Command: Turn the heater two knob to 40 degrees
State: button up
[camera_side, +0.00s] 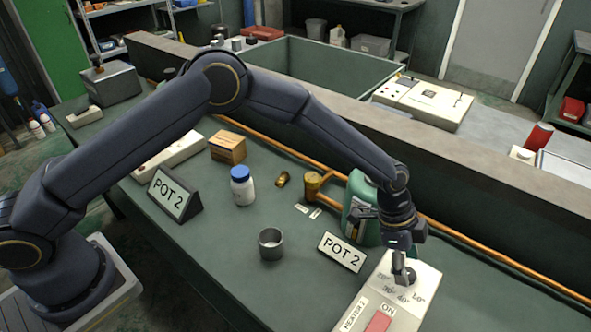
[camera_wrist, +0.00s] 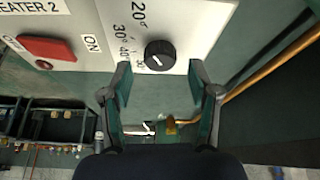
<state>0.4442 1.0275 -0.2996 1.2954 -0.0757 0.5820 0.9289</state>
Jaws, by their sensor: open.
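The heater two box (camera_side: 420,277) is a pale box at the lower right of the side view, with a red switch (camera_side: 378,322) marked ON. In the wrist view its face reads HEATER 2, and a black round knob (camera_wrist: 160,54) with a white pointer mark sits beside printed marks 20, 30, 40 and a partly unclear one. The mark slants; its exact reading is too small to tell. My gripper (camera_side: 404,276) is over the knob and hides it in the side view. In the wrist view my gripper (camera_wrist: 160,66) is open, one finger on each side of the knob, with visible gaps.
A POT 2 sign (camera_side: 341,252) and a green container (camera_side: 362,205) stand close behind the heater box. An orange pipe (camera_side: 470,241) runs along the bench's back.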

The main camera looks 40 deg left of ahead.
jog(key=shift+x, duration=1.05)
jog(key=c, duration=1.2)
